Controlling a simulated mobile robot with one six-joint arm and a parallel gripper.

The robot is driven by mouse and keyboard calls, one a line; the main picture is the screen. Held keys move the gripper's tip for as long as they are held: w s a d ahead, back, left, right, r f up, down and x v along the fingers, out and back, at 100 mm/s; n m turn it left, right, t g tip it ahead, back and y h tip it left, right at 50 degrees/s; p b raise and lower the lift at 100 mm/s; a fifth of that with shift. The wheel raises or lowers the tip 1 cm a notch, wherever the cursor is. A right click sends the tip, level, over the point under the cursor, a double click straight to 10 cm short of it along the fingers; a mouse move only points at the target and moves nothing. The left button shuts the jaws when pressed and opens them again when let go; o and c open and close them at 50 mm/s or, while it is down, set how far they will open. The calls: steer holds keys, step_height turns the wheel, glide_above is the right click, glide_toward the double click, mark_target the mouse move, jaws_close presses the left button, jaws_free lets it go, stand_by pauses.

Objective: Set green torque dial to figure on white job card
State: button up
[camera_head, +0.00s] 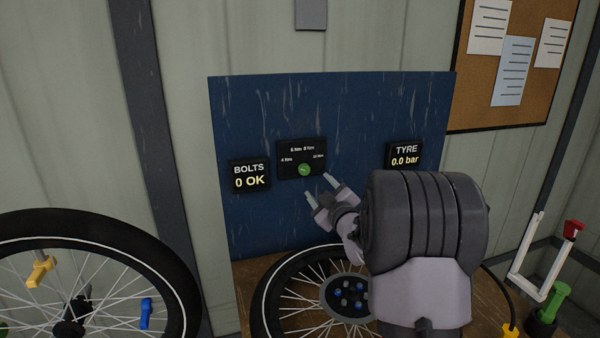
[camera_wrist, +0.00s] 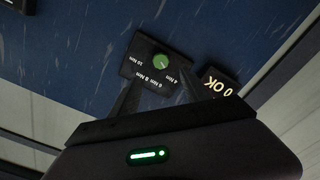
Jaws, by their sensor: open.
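The green torque dial (camera_head: 304,170) sits on a black panel (camera_head: 288,158) on the blue board, with Nm figures around it. I read 4, 6, 8 and 10 Nm, though the print is small. In the wrist view the dial (camera_wrist: 160,61) shows upside down, with a small pale mark whose exact direction I cannot tell. My gripper (camera_head: 317,185) is open and empty, its fingertips just below and right of the dial in the head view. In the wrist view the fingers (camera_wrist: 157,88) point toward the panel, one on each side. I cannot make out a white job card with a readable figure.
A BOLTS display (camera_head: 250,176) reads 0 OK, and a TYRE display (camera_head: 404,156) reads 0.0 bar. A wheel (camera_head: 270,290) lies below the board. Another wheel (camera_head: 170,260) stands left. Papers hang on a corkboard (camera_head: 500,110). A green-handled tool (camera_head: 553,302) stands right.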

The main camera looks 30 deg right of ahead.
mark_target(305, 171)
steer(key=x, duration=1.1)
steer(key=shift+w, duration=0.35)
jaws_close()
